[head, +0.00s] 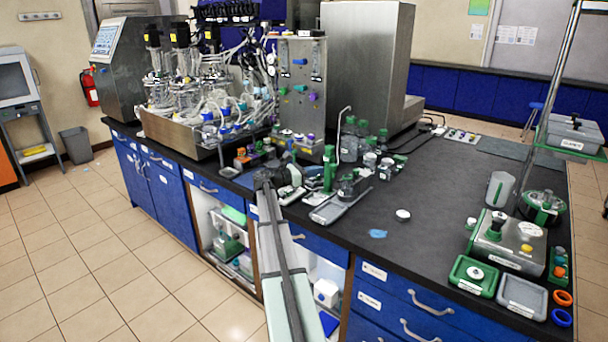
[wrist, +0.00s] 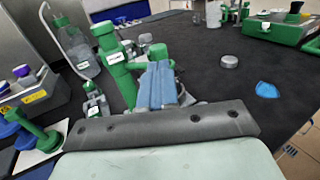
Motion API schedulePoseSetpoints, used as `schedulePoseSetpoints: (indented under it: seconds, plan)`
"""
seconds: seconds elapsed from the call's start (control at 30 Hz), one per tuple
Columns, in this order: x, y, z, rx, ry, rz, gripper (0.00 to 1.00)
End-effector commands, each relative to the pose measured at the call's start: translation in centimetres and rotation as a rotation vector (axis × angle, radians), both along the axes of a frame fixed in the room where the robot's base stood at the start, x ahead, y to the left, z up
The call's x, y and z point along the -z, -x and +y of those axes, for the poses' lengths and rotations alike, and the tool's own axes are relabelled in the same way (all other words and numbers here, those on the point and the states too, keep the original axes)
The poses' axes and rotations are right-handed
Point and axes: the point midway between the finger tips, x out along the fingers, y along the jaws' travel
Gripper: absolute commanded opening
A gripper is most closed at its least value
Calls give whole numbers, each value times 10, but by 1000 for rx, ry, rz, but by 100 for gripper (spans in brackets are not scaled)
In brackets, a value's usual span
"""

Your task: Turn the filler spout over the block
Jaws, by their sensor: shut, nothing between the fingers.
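The filler is a green upright post (head: 329,168) near the front middle of the bench. In the wrist view the green post (wrist: 113,66) carries a white label, and a short green arm runs from it towards my fingers. I take that arm for the spout; its far end is hidden behind the fingers. My gripper (wrist: 162,82) has its blue fingers together with nothing between them, close beside the post and in front of the green arm. Whether they touch it I cannot tell. In the head view my gripper (head: 308,176) is just left of the post. I cannot single out the block.
A clear bottle (wrist: 78,48) stands behind the post. A small labelled grey-green item (wrist: 94,101) is left of it. A grey tray (head: 327,213) lies right of my gripper. A blue scrap (head: 377,234) and white disc (head: 403,215) lie on otherwise open bench to the right.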

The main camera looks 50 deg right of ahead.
Motion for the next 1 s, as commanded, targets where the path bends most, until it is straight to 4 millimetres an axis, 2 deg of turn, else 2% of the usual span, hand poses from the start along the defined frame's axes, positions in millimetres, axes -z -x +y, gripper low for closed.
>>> schedulePoseSetpoints:
  seconds: [0.1,0.3,0.77,1.0]
  plan:
    - [0,7,-14,0,0,0,0]
    - [0,13,-26,-1,0,0,0]
    - [0,14,-28,-3,0,0,0]
    - [0,22,-29,-49,0,0,0]
